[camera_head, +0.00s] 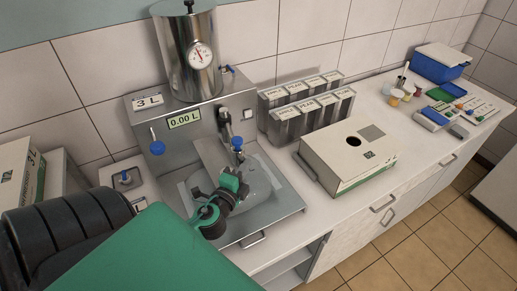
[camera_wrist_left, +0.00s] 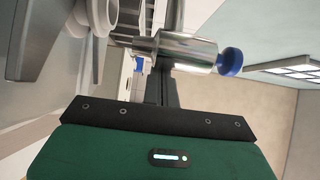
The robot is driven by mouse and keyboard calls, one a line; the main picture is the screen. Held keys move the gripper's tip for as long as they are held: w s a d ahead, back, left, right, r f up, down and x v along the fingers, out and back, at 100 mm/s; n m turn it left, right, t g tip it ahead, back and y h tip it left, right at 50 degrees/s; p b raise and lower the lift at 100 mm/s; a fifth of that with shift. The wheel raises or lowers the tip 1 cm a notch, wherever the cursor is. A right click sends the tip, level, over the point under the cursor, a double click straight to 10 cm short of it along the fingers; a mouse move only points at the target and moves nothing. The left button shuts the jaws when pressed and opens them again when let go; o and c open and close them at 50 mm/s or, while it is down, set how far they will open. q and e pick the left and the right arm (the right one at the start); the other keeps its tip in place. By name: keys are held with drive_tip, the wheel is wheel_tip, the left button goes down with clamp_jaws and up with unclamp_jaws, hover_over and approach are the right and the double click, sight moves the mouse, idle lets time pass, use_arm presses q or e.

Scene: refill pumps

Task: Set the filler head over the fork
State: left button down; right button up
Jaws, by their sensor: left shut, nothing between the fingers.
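The filler head shows in the left wrist view as a shiny steel cylinder with a blue knob (camera_wrist_left: 190,52), just beyond my fingers. In the head view the filler head (camera_head: 238,145) hangs at the front of the steel filling machine, its blue knob showing. My left gripper (camera_head: 242,188) is below it, over the machine's tray; its dark fingers (camera_wrist_left: 162,85) are shut and empty. Whether they touch the head, I cannot tell. I cannot make out the fork clearly. My right gripper is out of view.
The machine carries a tank with a gauge (camera_head: 190,55), a 0.00 L display (camera_head: 184,119) and a blue lever knob (camera_head: 157,148). Metal bins (camera_head: 305,105) and a box with a round hole (camera_head: 345,160) stand to the right. Counter beyond them is partly clear.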

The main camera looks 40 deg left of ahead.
sight(238, 165)
use_arm(q)
drive_tip(key=s+a+h, duration=0.1)
drive_tip(key=s+a+m+b, duration=0.1)
drive_tip(key=shift+s+f+h, duration=0.15)
drive_tip(key=shift+s+h, duration=0.2)
drive_tip(key=shift+h, duration=0.05)
drive_tip(key=shift+s+a+b, duration=0.4)
drive_tip(key=shift+s+a, duration=0.1)
drive_tip(key=shift+s, duration=0.05)
